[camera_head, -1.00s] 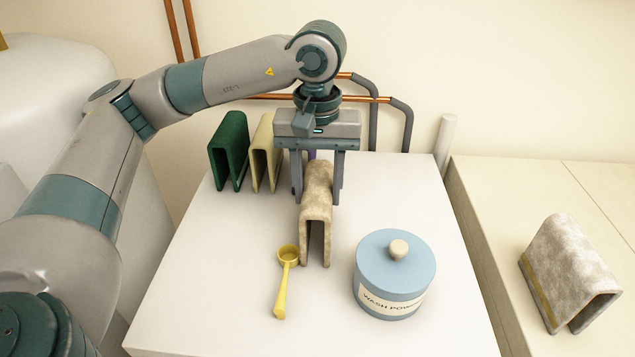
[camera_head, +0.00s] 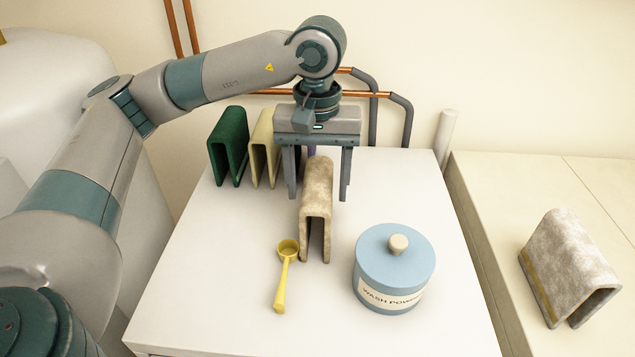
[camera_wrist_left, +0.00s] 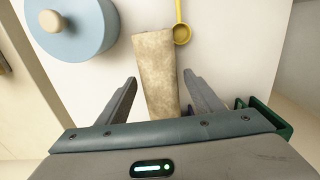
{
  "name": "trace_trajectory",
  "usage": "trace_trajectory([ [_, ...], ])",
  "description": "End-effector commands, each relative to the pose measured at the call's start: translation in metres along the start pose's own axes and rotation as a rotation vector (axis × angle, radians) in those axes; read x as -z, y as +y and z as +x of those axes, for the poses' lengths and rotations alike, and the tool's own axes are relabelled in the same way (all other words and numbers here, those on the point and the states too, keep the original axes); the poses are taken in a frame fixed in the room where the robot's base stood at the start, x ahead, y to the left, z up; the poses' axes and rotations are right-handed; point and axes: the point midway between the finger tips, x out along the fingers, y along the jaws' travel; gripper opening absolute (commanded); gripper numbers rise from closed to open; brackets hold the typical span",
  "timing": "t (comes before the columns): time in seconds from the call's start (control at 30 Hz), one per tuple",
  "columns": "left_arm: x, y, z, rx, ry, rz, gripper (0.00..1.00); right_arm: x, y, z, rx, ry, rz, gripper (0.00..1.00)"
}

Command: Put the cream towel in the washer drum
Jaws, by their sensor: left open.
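The cream towel (camera_head: 316,215), mottled beige and folded into an upright arch, stands on the white top. My left gripper (camera_head: 318,196) points down over its far part, open, with one finger on each side. In the left wrist view, the towel (camera_wrist_left: 157,75) lies between the fingers (camera_wrist_left: 160,78), with a gap visible on the left; contact on the right is hard to tell. My right gripper is not in view. No washer drum opening shows.
A yellow scoop (camera_head: 284,275) and a blue wash powder tub (camera_head: 394,268) are close in front. Green (camera_head: 228,147) and pale yellow (camera_head: 264,150) folded towels stand behind left; something purple is mostly hidden. A greyish towel (camera_head: 568,265) stands on the right surface. Pipes (camera_head: 402,125) run behind.

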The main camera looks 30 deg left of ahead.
Motion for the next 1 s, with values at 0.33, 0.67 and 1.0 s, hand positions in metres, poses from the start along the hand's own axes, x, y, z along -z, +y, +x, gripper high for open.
trace_trajectory([
  [0.33, 0.001, 0.001, -0.037, -0.004, 0.004, 0.0, 0.6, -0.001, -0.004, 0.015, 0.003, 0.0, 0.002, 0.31],
  [0.67, 0.001, 0.0, -0.091, -0.002, 0.004, 0.0, 0.6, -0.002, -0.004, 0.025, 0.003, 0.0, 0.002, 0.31],
  [1.0, 0.0, 0.0, -0.119, 0.0, 0.001, 0.001, 0.6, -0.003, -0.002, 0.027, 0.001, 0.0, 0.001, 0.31],
])
